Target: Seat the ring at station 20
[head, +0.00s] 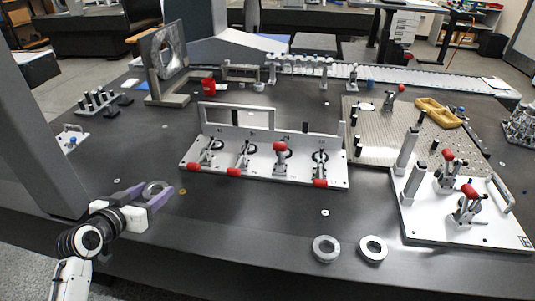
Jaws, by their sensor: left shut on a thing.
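My left gripper (148,194) is at the front left, above the dark table. It is shut on a grey metal ring (157,187) between its purple-grey fingers. A white fixture (265,178) with a row of toggle clamps stands to the right of the gripper, apart from it. One clamp has its red handle (279,147) raised. The others have their red handles low at the front edge. The station labels are too small to read, so I cannot tell which is station 20. My right gripper is not in view.
Two loose rings (326,248) (373,249) lie near the front edge. A white plate with clamps (460,232) and a perforated plate (410,142) are at right. A framed disc (165,52) stands behind. The table (230,222) before the fixture is mostly clear.

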